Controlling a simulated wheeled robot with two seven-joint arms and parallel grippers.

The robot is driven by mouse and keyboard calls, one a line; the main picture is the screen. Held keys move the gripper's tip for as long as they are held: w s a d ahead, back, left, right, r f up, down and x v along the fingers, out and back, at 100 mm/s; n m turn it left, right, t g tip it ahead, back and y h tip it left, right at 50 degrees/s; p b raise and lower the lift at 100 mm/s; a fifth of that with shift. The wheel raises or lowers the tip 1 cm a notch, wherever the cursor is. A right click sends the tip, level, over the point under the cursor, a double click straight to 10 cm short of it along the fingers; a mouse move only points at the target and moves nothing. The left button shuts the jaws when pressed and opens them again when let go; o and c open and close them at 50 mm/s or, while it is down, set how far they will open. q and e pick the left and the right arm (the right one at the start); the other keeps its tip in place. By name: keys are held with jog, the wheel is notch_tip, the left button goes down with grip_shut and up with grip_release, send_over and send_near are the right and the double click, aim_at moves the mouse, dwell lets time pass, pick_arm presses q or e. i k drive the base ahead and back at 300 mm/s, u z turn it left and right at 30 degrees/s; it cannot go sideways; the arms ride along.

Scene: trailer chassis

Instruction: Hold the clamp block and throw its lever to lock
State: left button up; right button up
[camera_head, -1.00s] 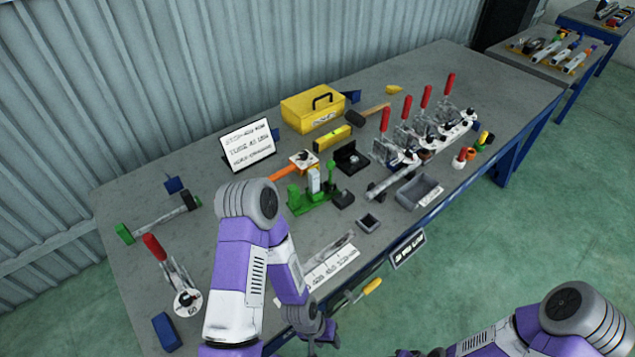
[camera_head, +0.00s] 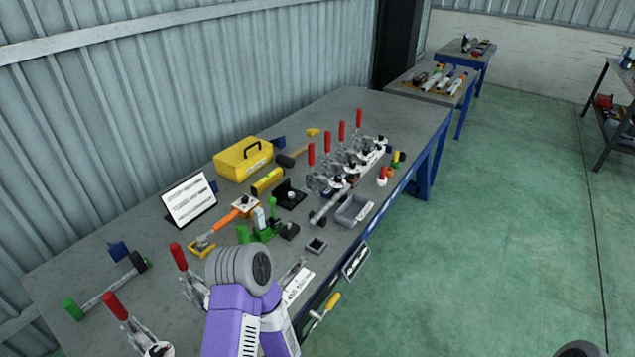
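Several toggle clamps with upright red levers stand in a row at the back right of the bench, one of them a clamp (camera_head: 320,178) nearest the row's left end. A separate clamp with a tilted red lever (camera_head: 115,305) is at the lower left, its round base cut by the bottom edge. Another tilted red lever (camera_head: 178,257) rises just left of my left arm, which partly hides that clamp. I cannot tell which is the clamp block of the task. My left arm's elbow shows at bottom centre; its gripper is out of view. Only a sliver of my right arm shows at bottom right.
The grey bench (camera_head: 390,110) also holds a yellow toolbox (camera_head: 243,158), a sign (camera_head: 189,200), a green fixture (camera_head: 266,222), a grey tray (camera_head: 355,210) and a green-ended bar (camera_head: 105,288). Open green floor (camera_head: 480,260) lies to the right.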

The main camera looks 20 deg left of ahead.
aim_at(272, 200)
jog(key=z, duration=1.1)
jog(key=i, duration=1.35)
jog(key=u, duration=3.2)
jog(key=i, duration=0.25)
jog(key=u, duration=0.1)
